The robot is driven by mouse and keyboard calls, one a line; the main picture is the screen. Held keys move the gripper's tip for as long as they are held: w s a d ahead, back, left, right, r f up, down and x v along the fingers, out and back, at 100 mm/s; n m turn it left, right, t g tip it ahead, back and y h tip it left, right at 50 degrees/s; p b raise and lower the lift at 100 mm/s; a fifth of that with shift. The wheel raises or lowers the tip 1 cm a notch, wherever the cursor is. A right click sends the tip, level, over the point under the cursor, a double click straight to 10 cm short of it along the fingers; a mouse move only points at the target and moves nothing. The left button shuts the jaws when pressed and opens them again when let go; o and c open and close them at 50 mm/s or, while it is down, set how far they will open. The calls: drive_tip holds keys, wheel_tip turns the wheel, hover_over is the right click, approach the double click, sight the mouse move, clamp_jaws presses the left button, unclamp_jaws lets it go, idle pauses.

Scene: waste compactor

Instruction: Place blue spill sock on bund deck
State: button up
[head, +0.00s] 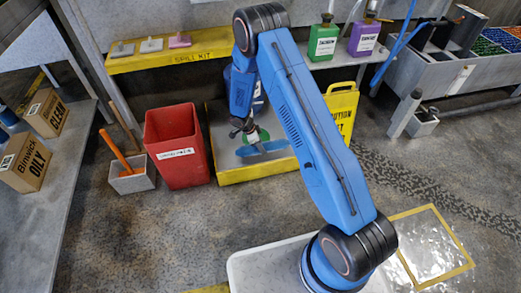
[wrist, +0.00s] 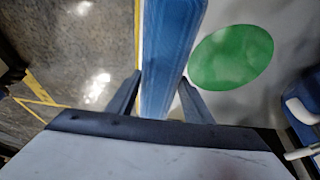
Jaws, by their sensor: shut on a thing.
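The blue spill sock (wrist: 172,45) is a long blue bar held between the two fingers of my gripper (wrist: 160,85) in the wrist view. In the head view the sock (head: 272,148) lies roughly level over the grey bund deck with its yellow rim (head: 258,173). I cannot tell whether the sock touches the deck or hangs just above it. A green disc (wrist: 232,57) marks the deck to the right of the sock in the wrist view. My gripper (head: 250,141) is shut on the sock; my arm hides part of the deck in the head view.
A red bin (head: 177,145) stands left of the deck, beside a grey box with an orange-handled tool (head: 130,173). A yellow caution sign (head: 342,110) stands at the deck's right. A yellow spill kit shelf (head: 170,58) is behind. The floor in front of the deck is clear.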

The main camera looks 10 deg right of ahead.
drive_tip(key=shift+f, duration=1.9)
drive_tip(key=shift+f, duration=0.1)
drive_tip(key=o, duration=1.2)
